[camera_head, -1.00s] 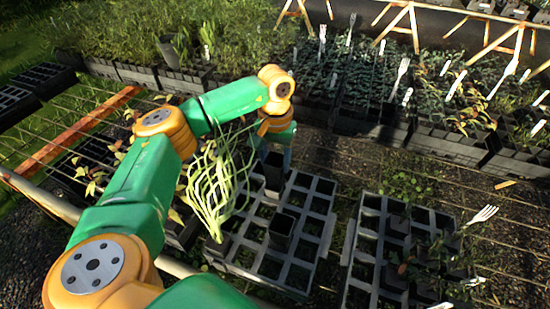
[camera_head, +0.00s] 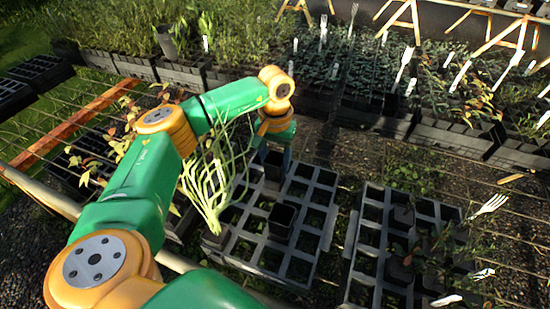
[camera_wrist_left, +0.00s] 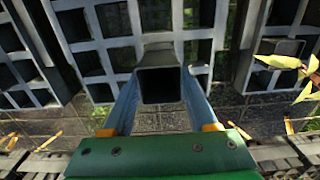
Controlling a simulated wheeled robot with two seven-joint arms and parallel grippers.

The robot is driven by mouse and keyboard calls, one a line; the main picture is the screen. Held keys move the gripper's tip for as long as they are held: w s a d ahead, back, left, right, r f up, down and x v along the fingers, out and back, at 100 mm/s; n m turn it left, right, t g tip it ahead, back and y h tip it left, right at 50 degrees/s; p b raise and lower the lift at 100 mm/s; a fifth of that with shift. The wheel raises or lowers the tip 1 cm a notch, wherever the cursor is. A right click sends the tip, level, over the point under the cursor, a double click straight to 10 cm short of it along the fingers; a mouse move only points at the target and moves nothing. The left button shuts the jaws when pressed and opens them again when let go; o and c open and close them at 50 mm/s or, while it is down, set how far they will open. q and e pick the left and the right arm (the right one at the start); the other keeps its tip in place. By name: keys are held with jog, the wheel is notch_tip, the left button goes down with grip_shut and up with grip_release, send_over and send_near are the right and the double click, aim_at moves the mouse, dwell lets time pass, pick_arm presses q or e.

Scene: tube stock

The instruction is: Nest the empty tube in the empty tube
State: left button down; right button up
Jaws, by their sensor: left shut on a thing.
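My left gripper (camera_head: 274,150) is shut on a black square empty tube (camera_head: 273,168), held upright above the far part of a dark grid tray. The wrist view shows the same tube (camera_wrist_left: 158,82) between the two blue-grey fingers (camera_wrist_left: 160,100), its open mouth facing the camera. A second black empty tube (camera_head: 281,221) stands in the tray (camera_head: 245,248), nearer to me than the held one and apart from it in the head view. I cannot pick out this second tube surely in the wrist view. My right gripper is not in view.
Another grid tray (camera_head: 345,290) with several tubes and a white fork label (camera_head: 489,206) stands at the right. A pale green bundle of strands (camera_head: 208,185) shows beside my left forearm. Planted crates (camera_head: 455,140) line the back. Wire mesh bench lies between.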

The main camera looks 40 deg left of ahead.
pick_arm(q)
jog(key=shift+c, duration=0.5)
grip_release()
notch_tip(320, 180, up, 7)
jog(key=b, duration=0.1)
